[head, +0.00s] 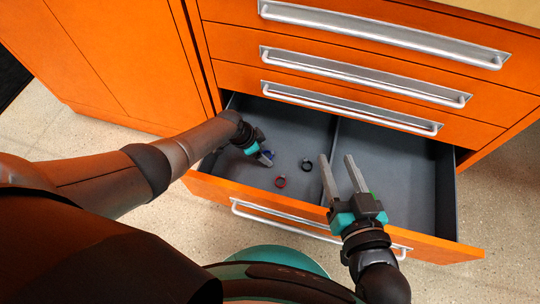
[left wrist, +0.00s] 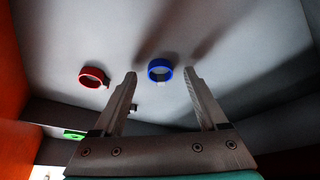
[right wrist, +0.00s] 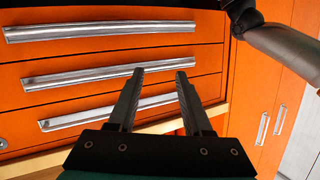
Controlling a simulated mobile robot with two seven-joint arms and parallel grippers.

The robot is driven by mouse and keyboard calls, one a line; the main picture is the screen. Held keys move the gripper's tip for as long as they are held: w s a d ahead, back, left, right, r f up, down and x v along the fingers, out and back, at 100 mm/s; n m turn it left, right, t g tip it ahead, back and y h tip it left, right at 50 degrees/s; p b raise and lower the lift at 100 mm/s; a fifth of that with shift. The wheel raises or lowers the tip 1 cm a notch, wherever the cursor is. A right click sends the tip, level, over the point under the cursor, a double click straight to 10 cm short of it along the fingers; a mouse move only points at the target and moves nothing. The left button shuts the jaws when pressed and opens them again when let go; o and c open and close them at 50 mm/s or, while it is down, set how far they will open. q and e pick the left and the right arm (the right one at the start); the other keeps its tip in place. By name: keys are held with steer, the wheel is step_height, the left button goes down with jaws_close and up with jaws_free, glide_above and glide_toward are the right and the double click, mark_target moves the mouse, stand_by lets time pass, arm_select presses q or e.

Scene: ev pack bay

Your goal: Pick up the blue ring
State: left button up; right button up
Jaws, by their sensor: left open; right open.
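In the left wrist view the blue ring (left wrist: 160,70) lies on the grey drawer floor, between the fingertips of my left gripper (left wrist: 160,74) as seen by the camera. The fingers are open and do not grip it; the remaining gap above the ring is hard to judge. In the head view my left gripper (head: 267,158) reaches down into the left compartment of the open drawer and mostly hides the ring. My right gripper (head: 336,157) is open and empty, above the drawer near its divider; it also shows in the right wrist view (right wrist: 159,73).
The right compartment (head: 385,165) looks empty. The orange drawer front (head: 440,246) and the closed drawers above bound the space.

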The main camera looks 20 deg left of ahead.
arm_select(q)
steer(key=shift+w+d+f+b, duration=0.1)
steer(key=shift+w+f+b, duration=0.05)
steer(key=shift+f+b, duration=0.2)
arm_select(e)
steer(key=shift+s+a+r+t+y, duration=0.15)
steer(key=shift+s+r+t+y, duration=0.2)
steer(key=shift+r+t, duration=0.3)
arm_select(q)
steer(key=shift+c, duration=0.3)
arm_select(e)
steer(key=shift+f, duration=0.1)
arm_select(q)
jaws_close()
